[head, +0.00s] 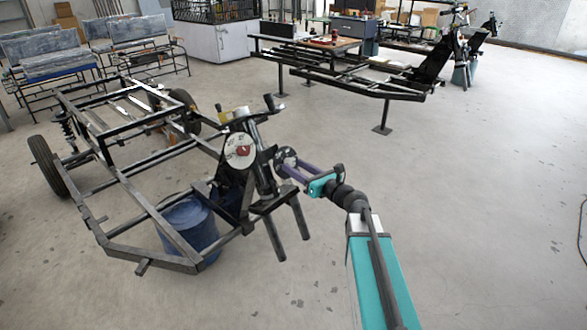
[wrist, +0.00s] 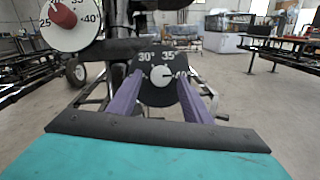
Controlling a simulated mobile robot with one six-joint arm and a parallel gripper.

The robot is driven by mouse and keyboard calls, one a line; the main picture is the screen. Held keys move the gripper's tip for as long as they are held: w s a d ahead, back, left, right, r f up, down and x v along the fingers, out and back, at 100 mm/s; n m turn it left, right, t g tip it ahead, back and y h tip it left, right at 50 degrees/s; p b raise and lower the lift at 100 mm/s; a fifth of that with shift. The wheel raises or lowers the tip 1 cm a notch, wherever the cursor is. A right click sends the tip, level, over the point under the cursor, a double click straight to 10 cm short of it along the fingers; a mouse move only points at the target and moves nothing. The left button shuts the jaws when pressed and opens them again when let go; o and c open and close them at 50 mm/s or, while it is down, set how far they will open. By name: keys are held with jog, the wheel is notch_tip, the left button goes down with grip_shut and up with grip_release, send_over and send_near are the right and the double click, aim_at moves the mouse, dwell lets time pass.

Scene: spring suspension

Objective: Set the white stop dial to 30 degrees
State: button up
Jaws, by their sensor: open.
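In the wrist view a black dial plate (wrist: 152,94) carries a round white knob (wrist: 161,76). The plate is marked 30°, 35° and 40°, and a dark line on the knob points right, towards 40°. My gripper (wrist: 158,84) is open, with its purple fingers to the left and right of the white knob; I cannot tell whether they touch it. In the head view my gripper (head: 284,165) reaches the black dial (head: 285,155) from the right, and its fingers partly hide that dial.
A second dial, a white disc (wrist: 68,36) with a red knob (wrist: 63,15), is at upper left in the wrist view. Both dials sit on a black tube-frame vehicle (head: 125,185). A blue barrel (head: 188,228) stands under the frame.

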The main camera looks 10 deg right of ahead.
jog(key=shift+w+a, duration=0.2)
jog(key=shift+w, duration=0.1)
jog(key=c, duration=1)
jog(key=shift+a, duration=0.35)
jog(key=shift+c, duration=0.3)
jog(key=shift+d, duration=0.25)
